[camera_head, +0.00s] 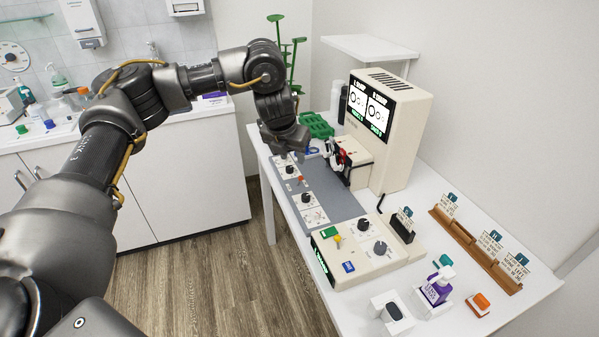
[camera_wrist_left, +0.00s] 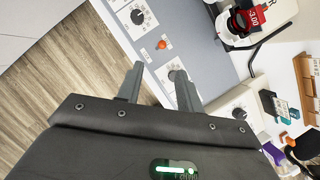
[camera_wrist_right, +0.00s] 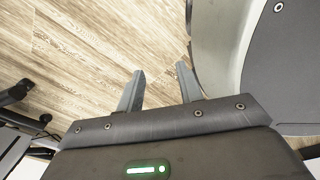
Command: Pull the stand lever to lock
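My left gripper (camera_head: 298,156) hangs over the far end of the grey panel (camera_head: 341,196). In the left wrist view its two fingers (camera_wrist_left: 158,75) are apart with nothing between them. A small orange-red knob (camera_head: 301,179) stands on a white plate on the panel, between dark dials; it also shows just ahead of the fingers (camera_wrist_left: 161,44). A thin black bent lever (camera_head: 380,203) rises beside the beige machine (camera_head: 407,125). I cannot read which control is marked as the stand lever. My right gripper (camera_wrist_right: 160,72) is open and empty above the wooden floor.
A beige control box (camera_head: 362,252) with dials and coloured buttons stands at the panel's near end. A purple bottle (camera_head: 437,287), an orange block (camera_head: 478,304) and a brown card rack (camera_head: 477,250) stand to its right. A green tray (camera_head: 317,125) lies at the back.

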